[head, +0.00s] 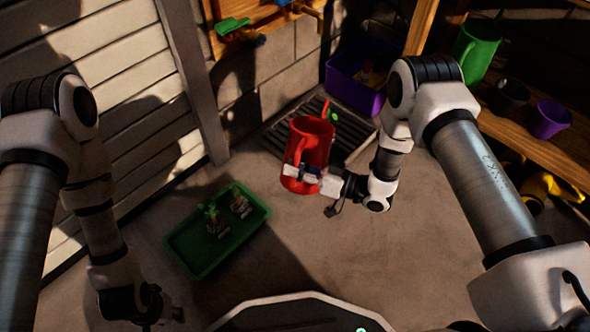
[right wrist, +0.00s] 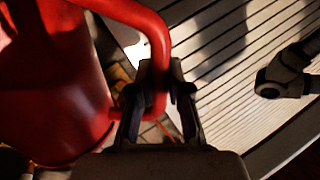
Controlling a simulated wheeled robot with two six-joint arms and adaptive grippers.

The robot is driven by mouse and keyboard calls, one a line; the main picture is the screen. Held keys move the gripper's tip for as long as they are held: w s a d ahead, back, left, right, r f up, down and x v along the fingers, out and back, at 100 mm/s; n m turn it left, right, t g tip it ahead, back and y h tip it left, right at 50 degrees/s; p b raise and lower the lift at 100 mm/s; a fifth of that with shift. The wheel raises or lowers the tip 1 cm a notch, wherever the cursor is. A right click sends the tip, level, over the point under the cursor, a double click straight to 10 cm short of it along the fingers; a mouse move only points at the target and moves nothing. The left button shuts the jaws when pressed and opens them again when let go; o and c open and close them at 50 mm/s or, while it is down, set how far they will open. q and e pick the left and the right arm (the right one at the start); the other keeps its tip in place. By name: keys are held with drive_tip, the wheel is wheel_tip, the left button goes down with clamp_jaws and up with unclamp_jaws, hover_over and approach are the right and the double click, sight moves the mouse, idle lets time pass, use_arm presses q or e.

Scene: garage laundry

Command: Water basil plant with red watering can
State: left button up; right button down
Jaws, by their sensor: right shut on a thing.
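A red watering can (head: 314,137) is held up in the middle of the head view, roughly upright. My right gripper (head: 303,173) is shut on its handle. The right wrist view shows the fingers (right wrist: 158,88) around the red handle and the can's body (right wrist: 55,100) on the left. Two small potted plants (head: 212,213) (head: 239,199) stand in a green tray on the floor, lower left of the can; I cannot tell which is basil. My left gripper (head: 165,311) is low at the left, dark, its jaws unclear, apart from the tray.
The green tray (head: 197,265) lies on bare floor. A floor grate (head: 352,143) and a purple bin (head: 347,92) are behind the can. Wooden shelves at the right hold a green watering can (head: 477,48) and a purple pot (head: 550,119). A slatted door (head: 120,60) stands at the left.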

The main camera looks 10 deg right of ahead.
sight(297, 157)
drive_tip(key=shift+m, duration=0.9)
drive_tip(key=shift+w+d+r+p, duration=0.1)
drive_tip(key=shift+w+r+p, duration=0.1)
drive_tip(key=shift+r+p, duration=0.75)
drive_tip(key=shift+w+d+r+p, duration=0.15)
drive_tip(key=shift+r+p, duration=0.35)
drive_tip(key=shift+r, duration=0.7)
drive_tip(key=shift+w, duration=0.1)
drive_tip(key=shift+r, duration=0.1)
drive_tip(key=shift+w+d+r+m+p, duration=0.1)
drive_tip(key=shift+w+r+m+p, duration=0.15)
drive_tip(key=shift+r+p, duration=0.35)
drive_tip(key=shift+w+d+r+m+p, duration=0.1)
drive_tip(key=shift+r+m+p, duration=0.15)
drive_tip(key=shift+r+p, duration=0.35)
drive_tip(key=shift+r, duration=0.15)
drive_tip(key=shift+w+d+r+m+p, duration=0.15)
drive_tip(key=shift+r+p, duration=0.1)
drive_tip(key=shift+r, duration=0.15)
drive_tip(key=shift+w+r+m+p, duration=0.15)
drive_tip(key=shift+r+p, duration=0.1)
drive_tip(key=shift+r, duration=0.15)
drive_tip(key=shift+w+d+r+p, duration=0.15)
drive_tip(key=shift+r+p, duration=0.15)
drive_tip(key=shift+r, duration=0.25)
